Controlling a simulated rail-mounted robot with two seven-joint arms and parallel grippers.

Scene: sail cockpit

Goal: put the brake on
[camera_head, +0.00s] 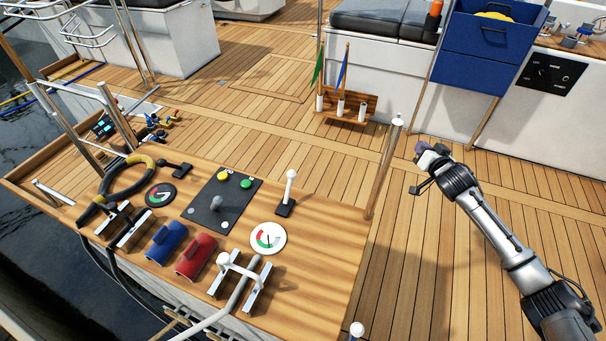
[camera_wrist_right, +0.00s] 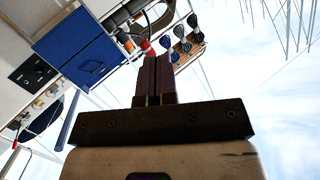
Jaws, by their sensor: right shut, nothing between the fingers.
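A wooden console (camera_head: 320,285) carries several controls. An upright lever with a white handle (camera_head: 290,184) stands on a small black base near its back right. A short black lever (camera_head: 175,168) lies low beside the left gauge. A grey knob (camera_head: 216,202) sits on a dark panel with green and yellow buttons. I cannot tell from markings which control is the brake. My right gripper (camera_head: 423,153) is shut and empty, above the deck to the right of the console, apart from all controls. Its closed fingers (camera_wrist_right: 154,80) also show in the right wrist view. My left gripper is out of view.
A metal post (camera_head: 384,168) stands between my right gripper and the console. A wooden holder with small flags (camera_head: 346,104) is behind. Blue bins (camera_head: 484,48) and a black switch panel (camera_head: 551,72) are at the back right. The deck around my gripper is clear.

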